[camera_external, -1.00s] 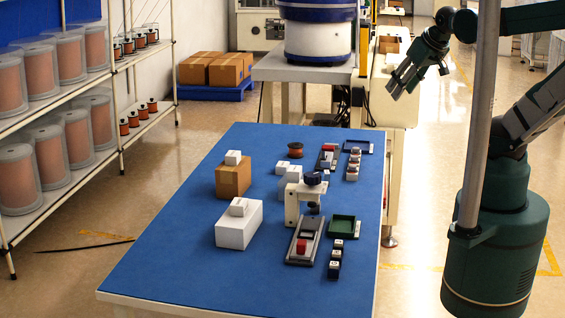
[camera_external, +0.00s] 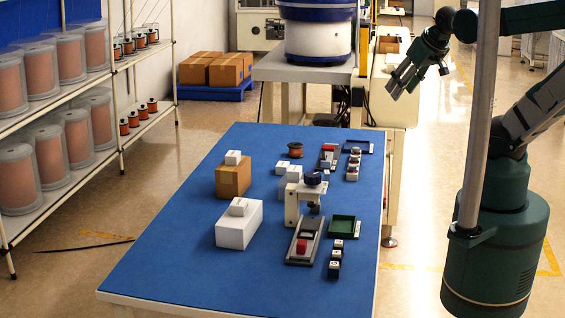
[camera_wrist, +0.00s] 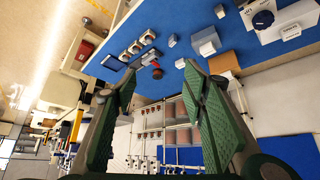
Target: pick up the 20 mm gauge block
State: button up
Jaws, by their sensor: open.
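No label can be read well enough to tell which piece is the 20 mm gauge block. Small dark blocks with white labelled tops stand in a front row (camera_external: 336,255) on the blue table. A back row of small blocks (camera_external: 353,164), some with red, stands near the table's far right; a row of small blocks also shows in the wrist view (camera_wrist: 136,47). My gripper (camera_external: 402,86) is raised beyond the table's far right corner, away from all blocks. In the wrist view my gripper (camera_wrist: 163,85) has its green fingers spread wide, with nothing held between them.
A white clamp stand with a dark knob (camera_external: 312,178) rises mid-table beside a grey fixture (camera_external: 299,256) and a green tray (camera_external: 342,227). A cardboard box (camera_external: 233,181) and white box (camera_external: 239,229) stand left. The table's near left (camera_external: 180,270) is clear. A grey post (camera_external: 484,120) stands right.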

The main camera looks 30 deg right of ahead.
jog(key=shift+w, duration=0.1)
jog(key=n+g+b, duration=0.7)
jog(key=n, duration=0.4)
send_over(327, 172)
notch_tip(327, 172, down, 30)
jog(key=shift+d+r, duration=0.1)
jog(key=shift+d, duration=0.05)
jog(key=shift+w+f, duration=0.1)
jog(key=shift+f, duration=0.5)
jog(key=shift+f, duration=0.55)
jog(key=shift+f+b, duration=0.35)
jog(key=shift+f, duration=0.4)
